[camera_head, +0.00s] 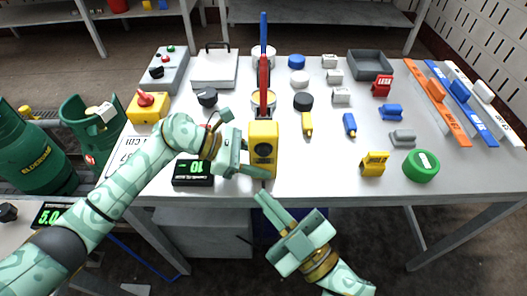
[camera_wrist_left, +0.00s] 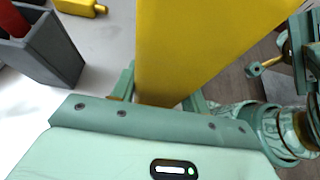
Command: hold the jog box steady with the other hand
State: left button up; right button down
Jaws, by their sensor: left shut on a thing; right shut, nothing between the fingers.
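The jog box (camera_head: 263,142) is a yellow upright box with a dark round control on its face, at the table's front edge in the head view. My left gripper (camera_head: 256,168) is shut on its lower part. In the left wrist view the jog box (camera_wrist_left: 205,45) is a large yellow face between the fingers, its upper part cut off. My right gripper (camera_head: 265,200) is shut and empty, just below and in front of the table edge, apart from the box. It also shows in the left wrist view (camera_wrist_left: 258,68), at the right.
A black display (camera_head: 193,173) reading 10 sits left of the jog box. Red and blue upright bars (camera_head: 264,75) stand behind it. A yellow block (camera_head: 375,164) and a green roll (camera_head: 421,166) lie to the right. Bare table separates them from the jog box.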

aim_at(263, 152)
jog(key=w, duration=0.6)
jog(key=shift+w, duration=0.3)
dwell(1.8)
jog(key=shift+w, duration=0.4)
jog(key=shift+w, duration=0.45)
dwell(2.8)
jog(key=shift+s, duration=0.1)
dwell(0.9)
jog(key=shift+s, duration=0.8)
jog(key=shift+s, duration=0.1)
